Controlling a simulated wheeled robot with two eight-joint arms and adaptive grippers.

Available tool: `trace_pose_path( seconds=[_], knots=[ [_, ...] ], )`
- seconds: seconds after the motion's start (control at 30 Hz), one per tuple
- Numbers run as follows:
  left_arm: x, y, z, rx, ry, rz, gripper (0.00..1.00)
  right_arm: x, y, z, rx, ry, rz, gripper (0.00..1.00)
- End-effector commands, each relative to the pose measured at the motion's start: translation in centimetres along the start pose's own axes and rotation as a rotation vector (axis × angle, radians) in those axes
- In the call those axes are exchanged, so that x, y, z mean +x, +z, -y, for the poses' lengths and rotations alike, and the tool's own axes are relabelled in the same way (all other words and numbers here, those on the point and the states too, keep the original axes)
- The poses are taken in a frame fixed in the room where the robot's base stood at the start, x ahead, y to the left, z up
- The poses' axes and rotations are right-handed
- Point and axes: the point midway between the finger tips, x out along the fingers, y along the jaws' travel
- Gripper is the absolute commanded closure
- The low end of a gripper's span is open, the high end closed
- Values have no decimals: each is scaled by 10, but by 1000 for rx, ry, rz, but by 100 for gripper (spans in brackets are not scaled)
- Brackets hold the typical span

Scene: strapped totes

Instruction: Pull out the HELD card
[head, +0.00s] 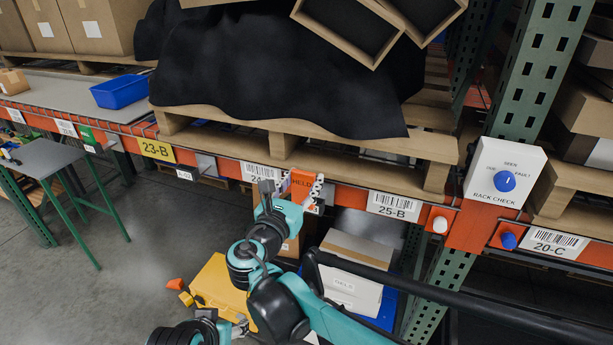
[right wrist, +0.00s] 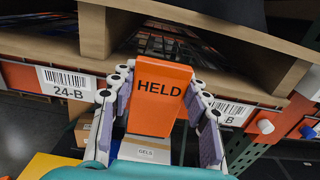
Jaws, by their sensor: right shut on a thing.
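The HELD card (head: 301,183) is an orange block with black lettering at the front of the rack beam, between labels 24-B and 25-B. It fills the middle of the right wrist view (right wrist: 158,95), its lettered face toward the camera. My right gripper (head: 292,188) has one finger on each side of the card and is shut on it; the fingers also show in the right wrist view (right wrist: 160,100). Whether the card's back still touches the beam or a holder is hidden. My left gripper (head: 238,326) shows partly at the bottom edge, its jaws too small to judge.
An orange beam (head: 345,196) runs behind the card, under a wooden pallet (head: 300,133) with black-wrapped goods. A white RACK CHECK box (head: 505,173) with a blue knob is to the right. A white box (head: 352,285) and a yellow case (head: 220,285) are below.

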Motion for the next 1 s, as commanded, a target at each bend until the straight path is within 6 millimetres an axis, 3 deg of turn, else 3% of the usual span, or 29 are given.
trace_pose_path(
  seconds=[0.6, 1.0],
  knots=[
    [0, 0, 0, 0, 0, 0, 45, -46, 0, 0, 0, 1, 0, 88],
    [0, 0, 0, 0, 0, 0, 45, -53, 0, 0, 0, -1, 0, 88]
  ],
)
